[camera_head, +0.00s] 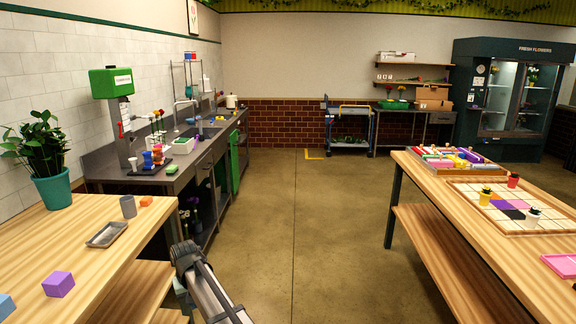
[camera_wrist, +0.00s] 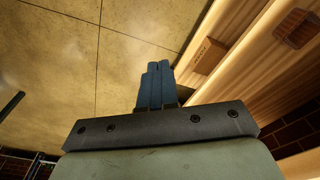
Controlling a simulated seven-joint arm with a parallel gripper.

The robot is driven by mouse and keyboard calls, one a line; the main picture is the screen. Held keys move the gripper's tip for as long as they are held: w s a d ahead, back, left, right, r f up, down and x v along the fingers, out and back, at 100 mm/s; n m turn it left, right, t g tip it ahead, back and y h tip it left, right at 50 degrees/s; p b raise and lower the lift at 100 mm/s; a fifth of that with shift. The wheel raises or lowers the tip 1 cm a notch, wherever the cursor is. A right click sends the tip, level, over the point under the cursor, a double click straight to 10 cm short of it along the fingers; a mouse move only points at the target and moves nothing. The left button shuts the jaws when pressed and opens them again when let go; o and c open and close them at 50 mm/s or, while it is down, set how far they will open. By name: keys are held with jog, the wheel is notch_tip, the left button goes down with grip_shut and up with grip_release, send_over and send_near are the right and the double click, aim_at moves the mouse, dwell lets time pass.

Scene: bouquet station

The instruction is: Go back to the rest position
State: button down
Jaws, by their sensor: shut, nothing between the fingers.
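My gripper (camera_wrist: 157,68) shows in the wrist view with its two blue fingers together and nothing between them. Open tiled floor and the edge of a wooden table lie behind the fingers in that view. In the head view, a grey and black part of my arm rises from the bottom edge, left of the middle, over the floor beside the left wooden table (camera_head: 85,250). The fingers cannot be made out in the head view.
The left table bears a potted plant (camera_head: 48,160), a grey cup (camera_head: 128,206), a small tray (camera_head: 107,234), an orange block (camera_head: 146,201) and a purple block (camera_head: 58,284). The right table (camera_head: 425,183) holds a wooden board (camera_head: 470,203). The floor (camera_head: 310,215) between them is clear.

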jog(key=s+d+f+m, duration=0.2)
jog(key=d+f, duration=0.3)
jog(key=d, duration=0.8)
jog(key=s+d+f+m, duration=0.15)
jog(key=d+f, duration=0.35)
jog(key=d, duration=0.7)
jog(key=s+d+f+m, duration=0.1)
jog(key=s+d+f, duration=0.3)
jog(key=d, duration=0.9)
jog(key=s+d+f+m+g, duration=0.1)
jog(key=s+d+f, duration=0.15)
jog(key=d, duration=0.35)
jog(key=s+d+f+m, duration=0.1)
jog(key=s+d+f, duration=0.1)
jog(key=s+d, duration=0.25)
jog(key=s+f+g, duration=0.3)
jog(key=s+f, duration=0.7)
jog(key=s, duration=0.4)
jog(key=s+f+g, duration=0.3)
jog(key=s+f, duration=0.7)
jog(key=s, duration=0.5)
jog(key=shift+s+d+f+g+h, duration=0.2)
jog(key=shift+d+g+h, duration=0.1)
jog(key=shift+d+g, duration=0.1)
